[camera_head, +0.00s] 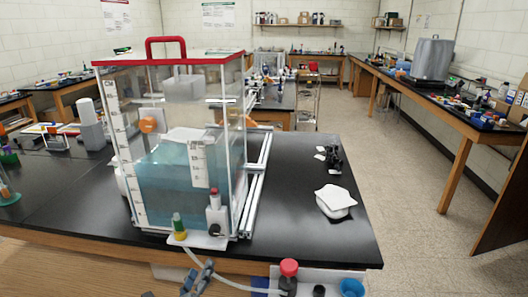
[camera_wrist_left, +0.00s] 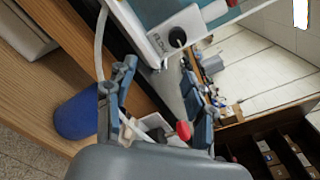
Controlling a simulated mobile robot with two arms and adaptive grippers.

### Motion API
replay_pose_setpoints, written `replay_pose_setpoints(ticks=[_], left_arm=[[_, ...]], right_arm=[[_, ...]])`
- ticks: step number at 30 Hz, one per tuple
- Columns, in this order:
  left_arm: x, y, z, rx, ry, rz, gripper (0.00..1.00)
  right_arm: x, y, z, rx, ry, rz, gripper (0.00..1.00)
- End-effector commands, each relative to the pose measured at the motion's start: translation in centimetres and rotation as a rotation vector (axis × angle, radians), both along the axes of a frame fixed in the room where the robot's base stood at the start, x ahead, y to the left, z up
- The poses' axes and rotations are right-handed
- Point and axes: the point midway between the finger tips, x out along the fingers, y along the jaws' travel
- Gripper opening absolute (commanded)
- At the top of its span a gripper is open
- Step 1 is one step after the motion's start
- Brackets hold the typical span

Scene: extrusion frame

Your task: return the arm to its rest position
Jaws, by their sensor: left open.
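My left gripper (camera_head: 198,279) shows at the bottom of the head view, in front of the bench edge and below the clear tank. In the left wrist view its two fingers (camera_wrist_left: 158,75) are spread apart, with nothing gripped between them. A pale hose (camera_wrist_left: 101,48) passes close by one finger; whether it touches cannot be told. The hose (camera_head: 235,284) also shows in the head view, running from the tank's base past the gripper. The left arm itself is mostly out of the head view. My right gripper is in neither view.
The clear tank (camera_head: 225,150) with a red lid and bluish water stands on the black bench (camera_head: 300,225). A red-capped bottle (camera_head: 288,275) and a blue cup (camera_head: 352,287) are low in front. A white folded cloth (camera_head: 335,198) lies right. The floor at right is clear.

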Motion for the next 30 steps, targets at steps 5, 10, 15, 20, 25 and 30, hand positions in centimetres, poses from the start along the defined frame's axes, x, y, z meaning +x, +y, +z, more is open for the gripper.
replay_pose_setpoints(ticks=[5,10,15,20,25,30], left_arm=[[-1.7,2.1,-11.4,-0.253,0.233,0.091,0.54],[-6.6,4.1,-23.5,-0.576,0.47,0.263,0.54],[-14.3,5.2,-34.1,-0.889,0.66,0.503,0.54],[-23.5,5.3,-42.3,-1.168,0.785,0.788,0.54],[-34.5,4.5,-48.6,-1.428,0.845,1.143,0.54],[-43.6,3.3,-51.7,-1.597,0.828,1.452,0.54]], right_arm=[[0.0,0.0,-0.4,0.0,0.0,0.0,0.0],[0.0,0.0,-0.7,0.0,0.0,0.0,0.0],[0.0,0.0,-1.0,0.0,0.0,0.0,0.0],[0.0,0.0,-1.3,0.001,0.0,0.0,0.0],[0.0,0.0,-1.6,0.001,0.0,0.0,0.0],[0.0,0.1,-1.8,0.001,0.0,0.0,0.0]])
